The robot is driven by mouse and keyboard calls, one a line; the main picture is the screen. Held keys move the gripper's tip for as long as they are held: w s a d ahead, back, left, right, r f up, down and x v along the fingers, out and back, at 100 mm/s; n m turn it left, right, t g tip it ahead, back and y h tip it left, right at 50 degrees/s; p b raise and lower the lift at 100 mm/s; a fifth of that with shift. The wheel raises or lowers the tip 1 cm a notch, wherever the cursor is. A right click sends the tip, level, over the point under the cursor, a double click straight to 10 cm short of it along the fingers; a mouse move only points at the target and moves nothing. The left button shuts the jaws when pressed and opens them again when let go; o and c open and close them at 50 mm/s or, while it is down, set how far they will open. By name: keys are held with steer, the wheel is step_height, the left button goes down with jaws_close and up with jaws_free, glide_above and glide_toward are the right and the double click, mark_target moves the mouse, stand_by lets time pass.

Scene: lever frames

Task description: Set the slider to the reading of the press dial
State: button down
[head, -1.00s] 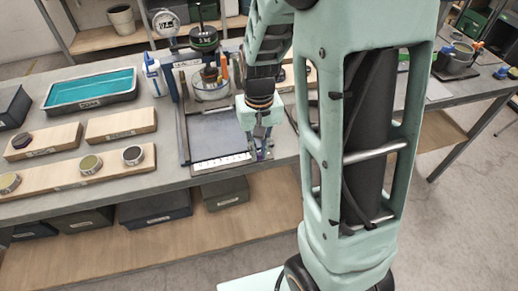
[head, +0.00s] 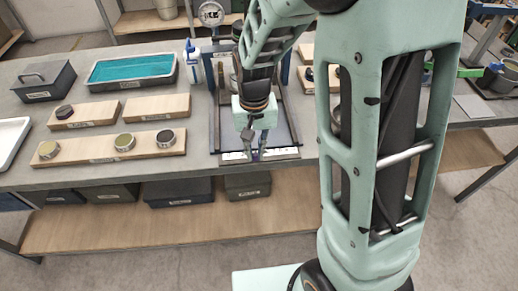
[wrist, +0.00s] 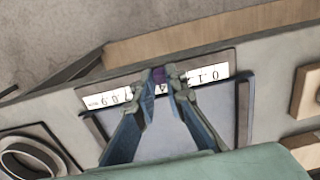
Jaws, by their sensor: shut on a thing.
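The slider's purple knob (wrist: 158,75) sits on a white numbered scale (wrist: 207,75) at the plate's front edge. My gripper (wrist: 165,85) is shut on this knob, with a fingertip on each side.
Wooden boards with round weights (head: 165,138) lie left of the press. A teal-filled tray (head: 131,68), a lidded dark box (head: 45,80) and a white bottle (head: 193,62) stand behind. Bins (head: 178,192) sit under the table's front edge.

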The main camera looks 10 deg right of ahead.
mark_target(255, 154)
steer(key=c, duration=2)
jaws_free()
steer(key=shift+o, duration=0.2)
steer(key=shift+r, duration=0.15)
step_height(255, 154, up, 12)
steer(key=shift+w, duration=0.15)
